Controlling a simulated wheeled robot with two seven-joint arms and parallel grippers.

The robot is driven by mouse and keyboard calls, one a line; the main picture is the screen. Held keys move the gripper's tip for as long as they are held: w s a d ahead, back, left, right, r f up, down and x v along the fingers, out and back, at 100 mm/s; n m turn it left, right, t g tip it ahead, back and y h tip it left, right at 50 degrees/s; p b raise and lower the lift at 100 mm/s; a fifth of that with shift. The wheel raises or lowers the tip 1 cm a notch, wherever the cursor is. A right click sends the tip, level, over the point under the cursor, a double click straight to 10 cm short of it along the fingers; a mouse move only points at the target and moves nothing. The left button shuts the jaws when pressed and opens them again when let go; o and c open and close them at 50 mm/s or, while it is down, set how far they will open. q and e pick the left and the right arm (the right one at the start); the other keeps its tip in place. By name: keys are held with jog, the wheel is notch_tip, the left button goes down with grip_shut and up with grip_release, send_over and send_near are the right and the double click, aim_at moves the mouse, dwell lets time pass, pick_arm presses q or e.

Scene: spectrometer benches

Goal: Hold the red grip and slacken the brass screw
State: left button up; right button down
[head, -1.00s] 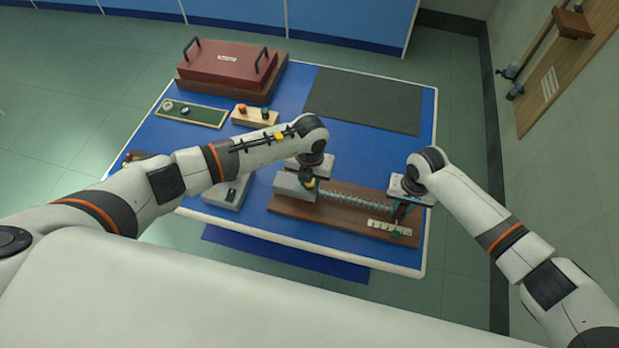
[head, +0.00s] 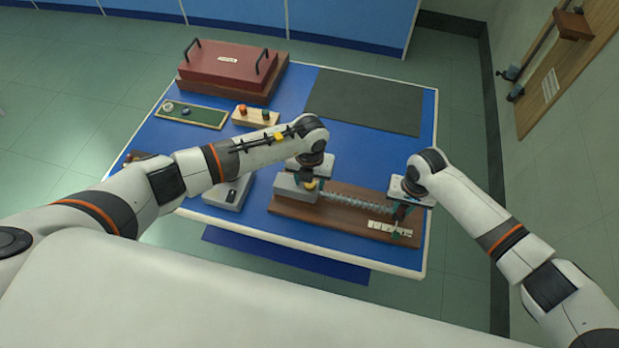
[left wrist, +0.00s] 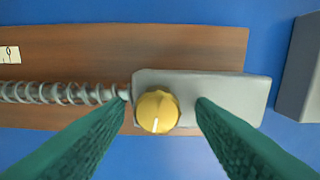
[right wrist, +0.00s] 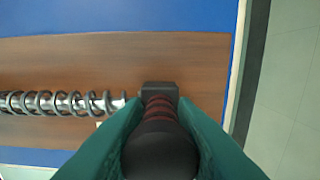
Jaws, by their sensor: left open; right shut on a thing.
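The brass screw (left wrist: 158,112) is a round yellow knob with a white mark, on a grey block (left wrist: 235,92); it also shows in the head view (head: 311,186). My left gripper (left wrist: 161,104) is open, with its green fingers on either side of the knob and a gap on each side. In the head view my left gripper (head: 308,182) is over the block. My right gripper (right wrist: 160,120) is shut on the grip (right wrist: 160,105), a dark handle with dark red rings, at the spring's right end. In the head view my right gripper (head: 404,210) largely hides the grip.
A coil spring (head: 350,202) runs along a wooden board (head: 340,222) between block and grip. A labelled scale (head: 389,228) lies on the board. A grey box (head: 230,192), red case (head: 225,65), green tray (head: 205,116) and dark mat (head: 365,100) share the blue table.

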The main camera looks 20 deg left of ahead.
pick_arm(q)
jog(key=shift+r, duration=0.1)
pick_arm(e)
jog(key=shift+d, duration=0.1)
pick_arm(q)
notch_tip(320, 180, up, 12)
